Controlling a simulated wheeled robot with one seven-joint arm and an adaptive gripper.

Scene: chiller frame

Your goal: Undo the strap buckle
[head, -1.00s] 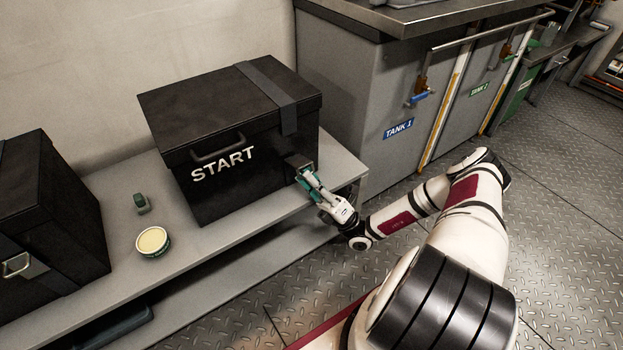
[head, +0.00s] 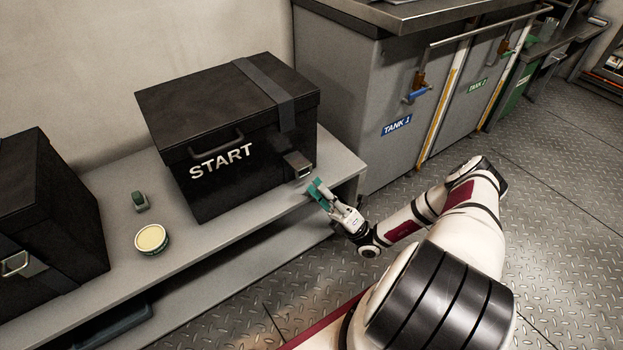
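The strap buckle (head: 298,165) is a grey metal piece low on the front right of the black START box (head: 235,158). A dark grey strap (head: 270,84) runs over the lid and down the front to it. My gripper (head: 315,189) has teal fingertips. It is just below and right of the buckle, apart from it, near the shelf's front edge. The fingers look empty, but they are too small to tell whether they are open or shut.
The box stands on a grey shelf (head: 120,282). A second black box (head: 50,215), a small green object (head: 140,202) and a round tin (head: 151,240) are to the left. The grey TANK 1 cabinet (head: 375,95) is at the right. The floor in front is open.

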